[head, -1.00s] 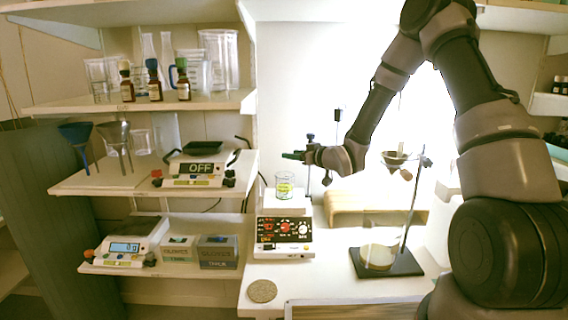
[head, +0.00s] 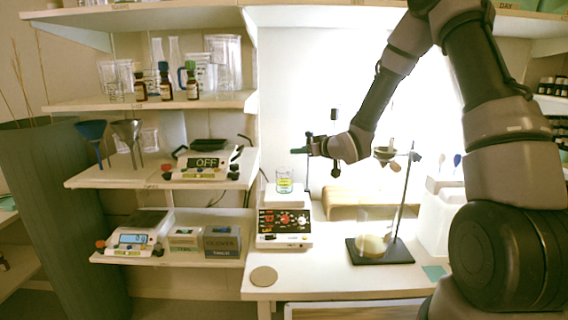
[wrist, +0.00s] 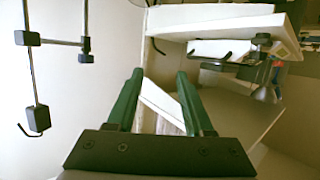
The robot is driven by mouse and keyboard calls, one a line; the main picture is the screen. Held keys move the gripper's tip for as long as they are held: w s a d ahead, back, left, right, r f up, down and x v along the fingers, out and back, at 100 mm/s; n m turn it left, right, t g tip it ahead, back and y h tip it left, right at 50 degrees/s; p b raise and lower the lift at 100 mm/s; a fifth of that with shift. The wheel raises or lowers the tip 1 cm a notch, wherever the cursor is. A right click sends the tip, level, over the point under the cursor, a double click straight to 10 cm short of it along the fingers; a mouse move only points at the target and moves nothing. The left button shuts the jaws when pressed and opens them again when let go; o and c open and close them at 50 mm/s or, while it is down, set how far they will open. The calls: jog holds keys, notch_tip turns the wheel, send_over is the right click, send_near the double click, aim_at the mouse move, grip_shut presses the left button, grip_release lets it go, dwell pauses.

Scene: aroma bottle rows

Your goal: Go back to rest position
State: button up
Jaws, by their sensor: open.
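My gripper (head: 306,148) is above the bench in the head view, at the end of my bent arm, pointing left. It is above and a little right of a glass beaker (head: 284,181) on the hotplate stirrer (head: 284,229), apart from both. In the wrist view my gripper (wrist: 158,85) shows two green fingers spread apart with nothing between them.
A stand (head: 405,200) with a flask (head: 373,242) is right of the stirrer. A cork disc (head: 263,276) lies in front.

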jog(key=s+d+r+m+g+h, duration=0.2)
jog(key=s+d+r+m+h, duration=0.45)
jog(key=s+d+r, duration=0.85)
jog(key=s+d+r+m+g, duration=0.1)
jog(key=s+r+m, duration=0.1)
jog(key=s, duration=0.8)
jog(key=s+d+r+m+g, duration=0.2)
jog(key=s+r+m, duration=0.1)
jog(key=s, duration=0.8)
jog(key=shift+s+d+r, duration=0.2)
jog(key=shift+d, duration=0.05)
jog(key=shift+c, duration=0.4)
